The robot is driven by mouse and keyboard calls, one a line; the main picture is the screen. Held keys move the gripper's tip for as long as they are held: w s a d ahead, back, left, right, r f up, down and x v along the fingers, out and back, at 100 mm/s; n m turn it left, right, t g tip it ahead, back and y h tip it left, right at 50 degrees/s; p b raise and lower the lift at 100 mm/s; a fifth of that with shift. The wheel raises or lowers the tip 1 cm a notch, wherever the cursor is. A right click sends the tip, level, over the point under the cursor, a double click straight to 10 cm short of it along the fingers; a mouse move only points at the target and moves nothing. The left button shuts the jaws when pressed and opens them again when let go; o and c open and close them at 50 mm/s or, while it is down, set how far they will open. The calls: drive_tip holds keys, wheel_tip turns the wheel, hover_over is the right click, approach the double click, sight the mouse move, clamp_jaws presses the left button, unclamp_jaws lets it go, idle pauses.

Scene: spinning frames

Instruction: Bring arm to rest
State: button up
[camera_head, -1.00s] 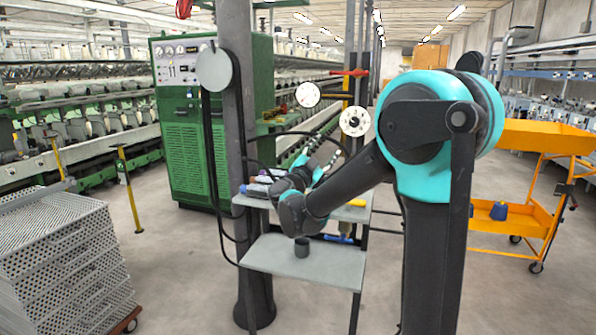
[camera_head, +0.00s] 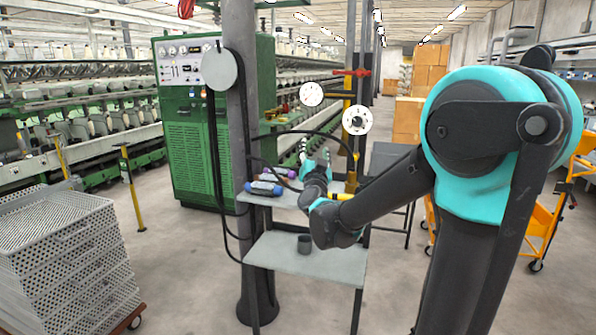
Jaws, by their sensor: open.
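My arm reaches in from the right, its big teal-and-black joint (camera_head: 500,130) filling much of the right side. The arm bends at a dark elbow (camera_head: 335,225) in front of the small table and then runs up and away to my gripper (camera_head: 304,146). My gripper points upward above the far part of the grey tabletop (camera_head: 255,199). It is small in view, looks open, and nothing shows between its fingers. A blue and dark cylinder (camera_head: 265,188) and a purple-ended item (camera_head: 293,174) lie on the tabletop left of the wrist.
A dark post (camera_head: 242,120) rises left of the table. A green cabinet (camera_head: 190,130) stands behind, perforated crates (camera_head: 60,255) at left, and an orange cart (camera_head: 545,225) at right.

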drive_tip(key=s+d+f+n+g+y, duration=0.1)
drive_tip(key=s+f+n+g+y, duration=0.1)
drive_tip(key=s+f+n+g, duration=0.65)
drive_tip(key=s+d+f+m+g+y, duration=0.1)
drive_tip(key=s+d+f+m+y, duration=0.3)
drive_tip(key=f, duration=0.9)
drive_tip(key=s+d+f+g+h, duration=0.2)
drive_tip(key=s+d+f+g, duration=0.2)
drive_tip(key=s+f, duration=0.3)
drive_tip(key=s+d+f+g+h, duration=0.3)
drive_tip(key=s+f, duration=0.4)
drive_tip(key=s, duration=0.5)
drive_tip(key=shift+s+d+f+n+g, duration=0.15)
drive_tip(key=shift+s+d+n+g, duration=0.15)
drive_tip(key=shift+d, duration=0.6)
drive_tip(key=shift+w, duration=0.1)
drive_tip(key=shift+c, duration=0.3)
